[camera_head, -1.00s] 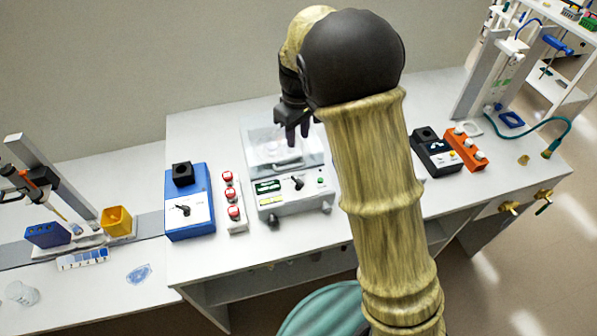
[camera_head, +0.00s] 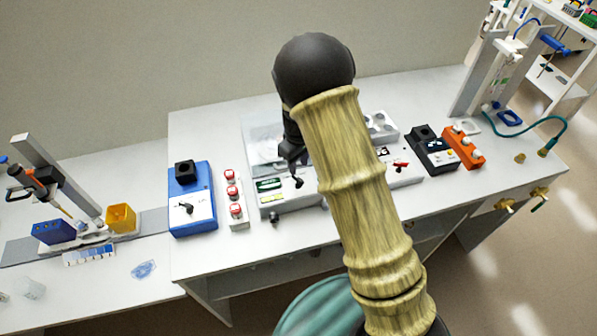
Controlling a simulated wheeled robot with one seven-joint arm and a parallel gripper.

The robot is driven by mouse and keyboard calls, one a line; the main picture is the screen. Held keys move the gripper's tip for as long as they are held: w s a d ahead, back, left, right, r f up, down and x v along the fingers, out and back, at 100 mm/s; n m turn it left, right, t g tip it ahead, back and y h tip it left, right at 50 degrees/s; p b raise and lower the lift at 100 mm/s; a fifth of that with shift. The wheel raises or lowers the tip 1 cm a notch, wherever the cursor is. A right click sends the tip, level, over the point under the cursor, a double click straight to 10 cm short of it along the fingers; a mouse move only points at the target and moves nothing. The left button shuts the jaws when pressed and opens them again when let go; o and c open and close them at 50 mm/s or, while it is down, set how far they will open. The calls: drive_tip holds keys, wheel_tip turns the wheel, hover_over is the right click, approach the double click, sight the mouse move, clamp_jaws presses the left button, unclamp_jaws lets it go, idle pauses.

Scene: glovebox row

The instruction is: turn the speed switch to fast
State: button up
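A white device (camera_head: 283,206) with a clear lid (camera_head: 262,138) stands near the middle of the bench. A green display (camera_head: 269,185) and a small black lever switch (camera_head: 298,183) are on its front panel. Other switches are a black one (camera_head: 186,208) on the blue box and a red one (camera_head: 401,166) on the white device at right. I cannot read which is the speed switch. My gripper (camera_head: 293,161) points down just above and behind the middle device's black lever. Contact is not clear, and its finger opening is too small and dark to tell.
The blue box (camera_head: 205,190) with a black cup and a strip of red buttons (camera_head: 235,210) stand left. A black box (camera_head: 433,155) and an orange block (camera_head: 465,150) stand right. My arm hides part of the bench between.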

sight(299, 178)
wheel_tip(299, 178, down, 6)
drive_tip(key=shift+f+p, duration=0.1)
drive_tip(key=shift+p, duration=0.6)
clamp_jaws()
